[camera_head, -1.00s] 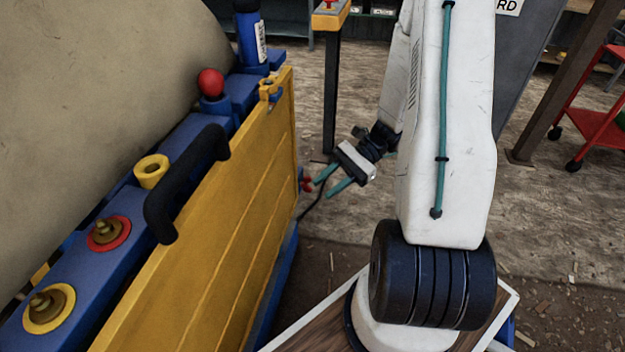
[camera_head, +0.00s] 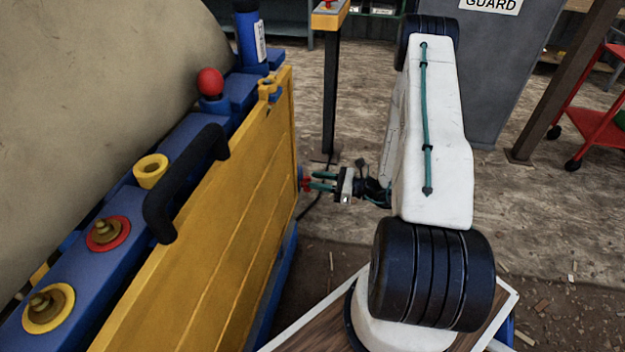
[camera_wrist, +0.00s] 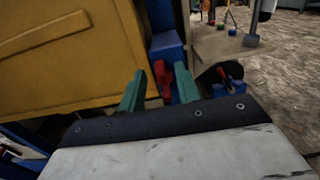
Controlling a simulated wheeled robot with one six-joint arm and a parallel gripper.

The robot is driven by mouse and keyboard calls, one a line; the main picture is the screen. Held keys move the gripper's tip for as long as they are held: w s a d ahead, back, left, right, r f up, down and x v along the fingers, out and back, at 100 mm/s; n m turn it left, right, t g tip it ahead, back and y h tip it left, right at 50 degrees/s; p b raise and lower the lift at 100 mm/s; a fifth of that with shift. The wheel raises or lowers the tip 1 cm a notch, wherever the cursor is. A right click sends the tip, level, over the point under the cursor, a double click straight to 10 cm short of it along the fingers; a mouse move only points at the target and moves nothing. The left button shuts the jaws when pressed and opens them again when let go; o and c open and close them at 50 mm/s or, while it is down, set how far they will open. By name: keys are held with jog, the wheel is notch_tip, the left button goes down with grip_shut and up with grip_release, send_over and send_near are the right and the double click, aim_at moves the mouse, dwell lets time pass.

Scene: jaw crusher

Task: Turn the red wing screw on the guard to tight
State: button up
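The red wing screw (camera_head: 305,184) sits on the right-hand side of the yellow guard (camera_head: 215,235), low near its far end. In the wrist view the red wing screw (camera_wrist: 163,80) stands upright between the two green fingers, in front of a blue block. My gripper (camera_head: 318,182) is open, with its fingertips pointing left at the screw. In the wrist view my gripper (camera_wrist: 160,88) has one finger on each side of the screw, with gaps visible. Whether the tips reach past the screw's wings is unclear.
A black handle (camera_head: 190,185) stands on the guard's top edge. A red ball knob (camera_head: 210,82) and a blue cylinder (camera_head: 250,38) are on the blue frame. A dark post (camera_head: 329,100) stands behind the gripper. A red cart (camera_head: 590,120) is far right.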

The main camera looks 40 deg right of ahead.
jog(key=shift+x, duration=1.1)
jog(key=shift+c, duration=0.3)
grip_shut()
